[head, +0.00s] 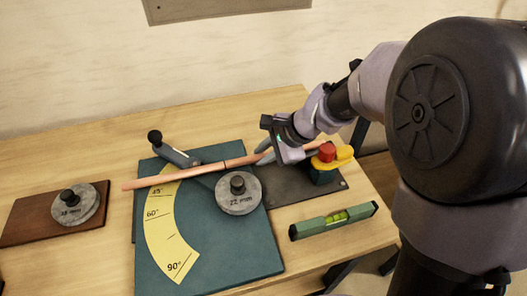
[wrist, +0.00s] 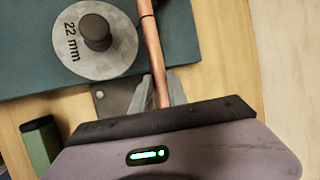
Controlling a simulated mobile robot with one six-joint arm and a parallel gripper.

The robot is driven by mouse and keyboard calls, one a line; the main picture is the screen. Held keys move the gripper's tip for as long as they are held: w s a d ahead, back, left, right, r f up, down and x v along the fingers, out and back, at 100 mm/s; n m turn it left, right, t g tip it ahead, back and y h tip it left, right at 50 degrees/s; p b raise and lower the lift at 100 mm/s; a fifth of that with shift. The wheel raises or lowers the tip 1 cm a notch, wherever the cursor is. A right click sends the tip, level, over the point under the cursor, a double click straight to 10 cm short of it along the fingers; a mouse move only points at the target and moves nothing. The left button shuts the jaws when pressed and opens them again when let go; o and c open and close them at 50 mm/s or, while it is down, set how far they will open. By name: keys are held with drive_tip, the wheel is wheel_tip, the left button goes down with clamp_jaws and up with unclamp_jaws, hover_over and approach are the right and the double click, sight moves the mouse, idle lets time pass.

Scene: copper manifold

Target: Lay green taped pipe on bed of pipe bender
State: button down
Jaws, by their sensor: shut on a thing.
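A long copper pipe (head: 150,183) runs across the blue-green bed of the pipe bender (head: 220,255), above the yellow angle scale (head: 162,228) and behind the 22 mm former (head: 238,205). A dark band shows on the pipe, but I cannot make out its colour. My gripper (head: 267,156) is shut on the pipe right of the former; the wrist view shows the pipe (wrist: 154,50) between the fingers (wrist: 158,88). I cannot tell whether the pipe touches the bed or hovers just over it. The bender's lever (head: 178,155) with its black knob lies at the back left.
A dark plate (head: 290,187) extends right from the bed, bearing a yellow and red fixture (head: 327,153). A green spirit level (head: 333,220) lies near the front right edge. A brown board (head: 25,222) with another disc former (head: 75,206) is at left.

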wheel_tip(320, 180, down, 2)
drive_tip(key=shift+f+b, duration=0.25)
drive_tip(key=shift+b, duration=0.45)
drive_tip(key=shift+r, duration=0.1)
drive_tip(key=shift+d, duration=0.15)
drive_tip(key=shift+w+d, duration=0.25)
drive_tip(key=shift+d, duration=0.4)
drive_tip(key=c, duration=1.2)
unclamp_jaws()
drive_tip(key=shift+c, duration=0.2)
drive_tip(key=shift+o, duration=0.3)
